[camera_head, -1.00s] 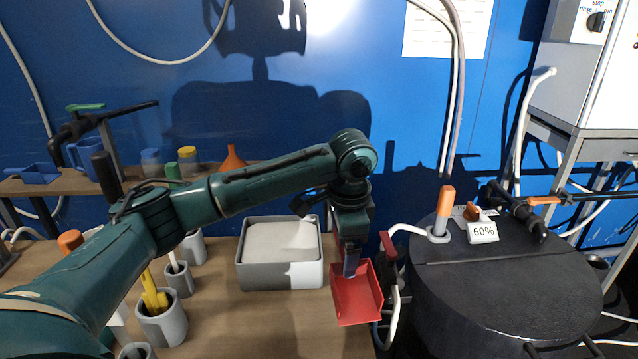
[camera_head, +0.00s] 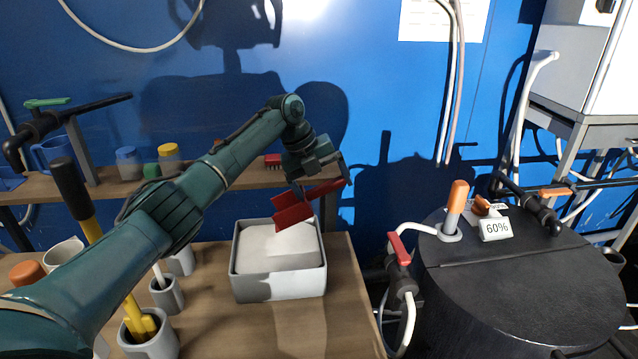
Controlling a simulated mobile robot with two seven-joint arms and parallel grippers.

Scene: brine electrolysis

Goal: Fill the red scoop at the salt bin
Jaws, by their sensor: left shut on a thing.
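The salt bin (camera_head: 279,288) is an open grey box on the wooden bench, with a pale, flat fill of salt (camera_head: 265,248) inside. My left gripper (camera_head: 303,190) is shut on the red scoop (camera_head: 293,210) and holds it above the back right part of the bin. The scoop's pan tilts down toward the salt. I cannot tell whether the pan touches the salt or holds any. My right gripper is not in view.
Grey cups (camera_head: 152,340) with tools stand left of the bin. A shelf (camera_head: 108,187) with small jars runs behind. A black drum (camera_head: 510,300) with a 60% tag stands at right, beside a red-handled valve (camera_head: 400,249). The bench front right of the bin is clear.

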